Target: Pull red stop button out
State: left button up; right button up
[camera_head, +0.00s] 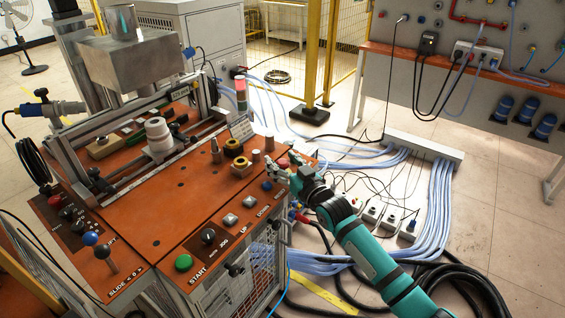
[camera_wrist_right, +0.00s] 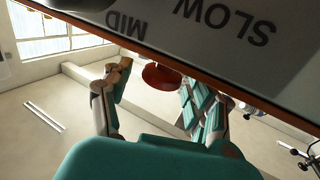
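The red stop button (camera_head: 283,162) sits at the right end of the orange machine table, partly hidden by my right gripper (camera_head: 283,172). In the right wrist view, a dark red round knob (camera_wrist_right: 161,78) shows under the edge of a panel marked MID and SLOW. The two fingers of my right gripper (camera_wrist_right: 157,82) stand apart, one on each side of the knob, with visible gaps. I cannot tell how deep the knob lies between them. My left gripper is not in view.
The orange table (camera_head: 150,205) carries a green START button (camera_head: 183,262), a black dial (camera_head: 208,237) and several push buttons. A yellow ring part (camera_head: 241,163) and metal cylinders stand near the right gripper. Blue hoses (camera_head: 438,205) and black cables lie on the floor to the right.

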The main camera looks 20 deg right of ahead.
jog(key=shift+w+f, duration=0.1)
jog(key=shift+f, duration=0.05)
jog(key=v, duration=1.2)
